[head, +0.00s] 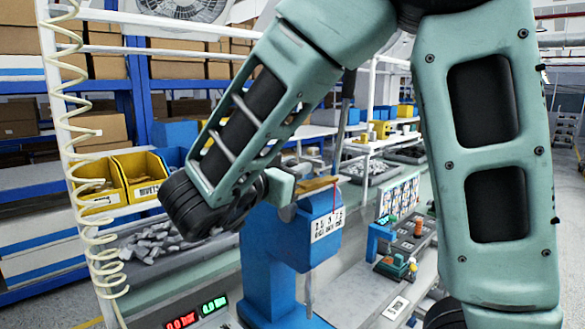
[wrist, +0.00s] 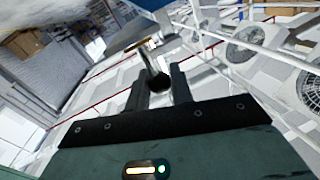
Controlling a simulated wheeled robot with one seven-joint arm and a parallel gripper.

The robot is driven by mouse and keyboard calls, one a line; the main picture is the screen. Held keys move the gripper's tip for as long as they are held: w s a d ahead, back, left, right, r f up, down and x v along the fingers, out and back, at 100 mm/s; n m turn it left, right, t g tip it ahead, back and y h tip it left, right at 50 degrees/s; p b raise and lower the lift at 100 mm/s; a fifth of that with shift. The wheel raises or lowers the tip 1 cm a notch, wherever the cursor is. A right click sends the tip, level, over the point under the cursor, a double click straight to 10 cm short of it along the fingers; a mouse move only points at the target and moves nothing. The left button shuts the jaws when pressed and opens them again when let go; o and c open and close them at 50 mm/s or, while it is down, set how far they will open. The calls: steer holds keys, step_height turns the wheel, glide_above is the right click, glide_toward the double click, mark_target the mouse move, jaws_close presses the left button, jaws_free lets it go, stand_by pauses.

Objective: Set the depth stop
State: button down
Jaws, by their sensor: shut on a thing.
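A blue bench press (head: 271,258) stands on the bench, with a white printed label (head: 327,224) on its head and a thin vertical spindle (head: 309,292) below. A flat brass-coloured piece (head: 316,185) lies at the top of the head. In the head view my gripper (head: 284,184) is at the upper left of the press head, partly hidden by my arm. In the wrist view my gripper (wrist: 160,88) is shut on a black ball knob (wrist: 159,82). A grey rod (wrist: 149,60) runs from the knob to a brass-coloured end (wrist: 138,44). I cannot tell which part is the depth stop.
Yellow bins (head: 140,176) stand at the left behind a coiled cream hose (head: 88,200). Red and green digital readouts (head: 197,313) are at the front. A small blue fixture (head: 379,243) and coloured parts stand right of the press.

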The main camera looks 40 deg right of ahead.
steer(key=c, duration=1.3)
jaws_free()
steer(key=shift+a, duration=0.15)
steer(key=shift+a, duration=0.3)
steer(key=shift+b+v, duration=0.8)
steer(key=shift+v, duration=7.55)
steer(key=shift+s+d, duration=0.1)
steer(key=shift+s, duration=0.05)
